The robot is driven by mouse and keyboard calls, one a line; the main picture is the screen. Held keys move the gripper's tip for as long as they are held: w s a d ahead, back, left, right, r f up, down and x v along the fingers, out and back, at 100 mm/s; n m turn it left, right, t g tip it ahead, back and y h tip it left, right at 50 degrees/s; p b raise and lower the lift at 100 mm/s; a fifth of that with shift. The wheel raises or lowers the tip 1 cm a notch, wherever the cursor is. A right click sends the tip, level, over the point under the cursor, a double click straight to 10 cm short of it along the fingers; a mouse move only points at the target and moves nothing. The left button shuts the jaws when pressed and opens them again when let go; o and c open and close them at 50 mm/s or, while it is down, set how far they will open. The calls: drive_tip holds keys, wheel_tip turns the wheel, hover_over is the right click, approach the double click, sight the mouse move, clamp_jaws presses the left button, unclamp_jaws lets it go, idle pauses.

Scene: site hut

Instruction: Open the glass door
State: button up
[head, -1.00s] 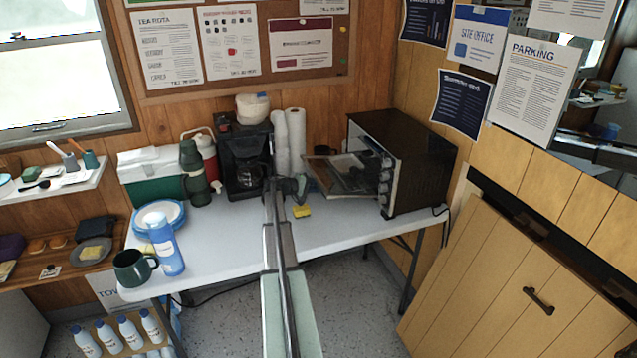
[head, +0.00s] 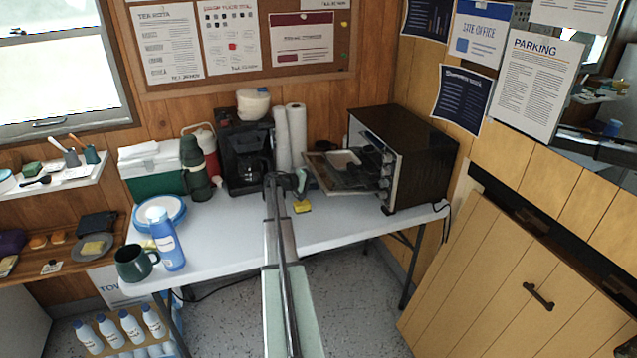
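The glass door (head: 349,186) belongs to the black toaster oven (head: 424,160) at the right end of the white table. It is swung down, close to level, and sticks out to the left from the oven front. The oven's inside shows above it, with a pale tray or dish (head: 344,159) near the opening. My gripper (head: 302,181) is just left of the door's outer edge, low over the table. My arm partly hides it, and its fingers are too small to tell open from shut or whether they touch the door.
A yellow sponge (head: 302,207) lies on the white table (head: 233,227) just below my gripper. A coffee maker (head: 246,155) and paper rolls (head: 289,137) stand behind it. A blue bottle (head: 166,240) and mug (head: 135,263) are at the left. The table's front right is clear.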

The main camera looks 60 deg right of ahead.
drive_tip(key=v, duration=1.3)
drive_tip(key=shift+w+a+r, duration=0.15)
drive_tip(key=shift+w+a, duration=0.05)
drive_tip(key=shift+a, duration=0.15)
drive_tip(key=shift+s+r, duration=0.1)
